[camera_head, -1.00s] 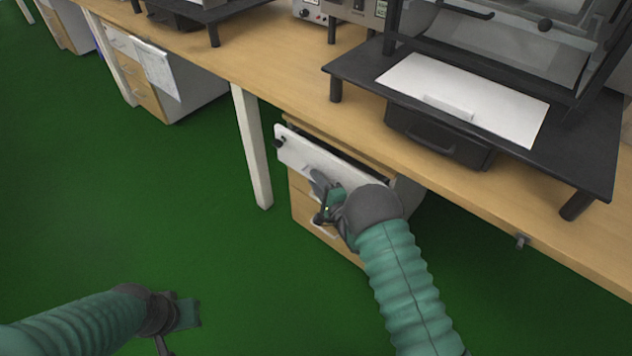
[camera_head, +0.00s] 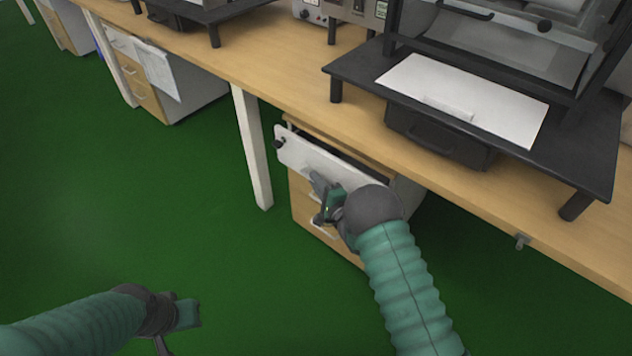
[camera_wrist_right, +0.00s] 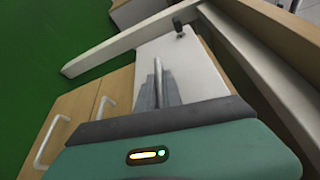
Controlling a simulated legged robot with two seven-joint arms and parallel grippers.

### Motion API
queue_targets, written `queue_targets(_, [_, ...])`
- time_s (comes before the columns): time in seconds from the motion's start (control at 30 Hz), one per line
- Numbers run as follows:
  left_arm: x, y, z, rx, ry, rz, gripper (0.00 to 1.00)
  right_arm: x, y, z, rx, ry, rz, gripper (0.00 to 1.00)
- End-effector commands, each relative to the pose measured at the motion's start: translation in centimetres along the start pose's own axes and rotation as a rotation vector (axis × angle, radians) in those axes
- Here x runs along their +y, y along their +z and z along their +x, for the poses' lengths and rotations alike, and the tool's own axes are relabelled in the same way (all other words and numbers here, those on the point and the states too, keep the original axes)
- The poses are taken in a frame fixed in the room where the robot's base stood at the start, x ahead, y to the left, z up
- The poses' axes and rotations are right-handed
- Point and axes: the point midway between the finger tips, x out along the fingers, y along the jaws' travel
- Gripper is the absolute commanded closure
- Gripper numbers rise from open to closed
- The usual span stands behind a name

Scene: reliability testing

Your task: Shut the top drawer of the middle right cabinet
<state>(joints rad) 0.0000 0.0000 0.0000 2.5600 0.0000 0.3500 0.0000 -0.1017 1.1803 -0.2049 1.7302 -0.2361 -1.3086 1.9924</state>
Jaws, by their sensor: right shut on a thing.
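The top drawer's white front (camera_head: 305,152) is in the head view, on the wooden cabinet (camera_head: 302,205) under the bench. A dark gap behind its upper edge shows the drawer is slightly open. The white front also shows in the right wrist view (camera_wrist_right: 192,62). My right gripper (camera_head: 322,198) is at this front, its fingers (camera_wrist_right: 158,90) close together, shut on the drawer handle, which they mostly hide. My left gripper (camera_head: 180,318) is low at the left, above the floor, away from the cabinet; its fingers are only partly seen.
The wooden bench top (camera_head: 270,90) overhangs the cabinet. A white bench leg (camera_head: 252,150) stands just left of it. Lower drawers with pale handles (camera_wrist_right: 52,140) lie below the top one. A black stand (camera_head: 580,160) with equipment is on the bench. Green floor at the left is clear.

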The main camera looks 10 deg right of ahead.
Motion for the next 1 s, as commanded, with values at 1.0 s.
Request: queue_targets(1.0, [0.0,0.0,0.1,0.0,0.0,0.0,1.0,-0.5,-4.2,1.6,0.004,0.009,0.001,1.0])
